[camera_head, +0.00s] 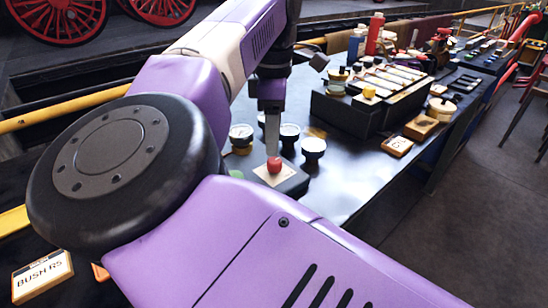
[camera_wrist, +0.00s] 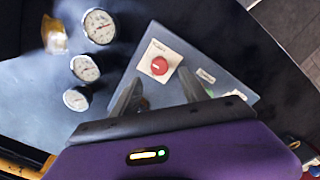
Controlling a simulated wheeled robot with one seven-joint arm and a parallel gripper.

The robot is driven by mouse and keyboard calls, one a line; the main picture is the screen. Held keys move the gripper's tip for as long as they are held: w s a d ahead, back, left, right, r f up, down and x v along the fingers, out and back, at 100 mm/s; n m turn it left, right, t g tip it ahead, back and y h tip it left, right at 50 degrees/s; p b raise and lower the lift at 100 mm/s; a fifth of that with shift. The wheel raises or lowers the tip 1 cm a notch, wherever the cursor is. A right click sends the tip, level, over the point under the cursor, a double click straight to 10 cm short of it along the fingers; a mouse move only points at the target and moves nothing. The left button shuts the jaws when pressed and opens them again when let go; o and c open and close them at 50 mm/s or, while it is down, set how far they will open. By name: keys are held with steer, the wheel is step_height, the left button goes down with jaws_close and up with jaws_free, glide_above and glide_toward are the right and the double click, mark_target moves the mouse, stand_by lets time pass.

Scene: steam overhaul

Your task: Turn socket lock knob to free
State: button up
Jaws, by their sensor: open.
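The red socket lock knob (camera_wrist: 159,66) sits on a pale label plate (camera_wrist: 170,52) on a grey box (camera_wrist: 222,82) in the wrist view. In the head view the red knob (camera_head: 274,164) shows on its plate near the dark bench's front. My gripper (camera_wrist: 158,90) is open, with one finger to the left and one to the right, both short of the knob in the wrist view. In the head view my gripper (camera_head: 272,150) points down just above or behind the knob; the exact gap is hard to tell. The label text is too small to read.
Several round gauges stand beside the box, such as one gauge (camera_wrist: 99,26) in the wrist view and another (camera_head: 313,148) in the head view. A dark stepped rack (camera_head: 345,108) stands farther back. A small wooden tray (camera_head: 397,146) lies right. The bench's right front is clear.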

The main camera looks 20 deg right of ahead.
mark_target(274, 160)
step_height(274, 160, down, 6)
steer(key=shift+f, duration=0.25)
jaws_close()
stand_by(0.3)
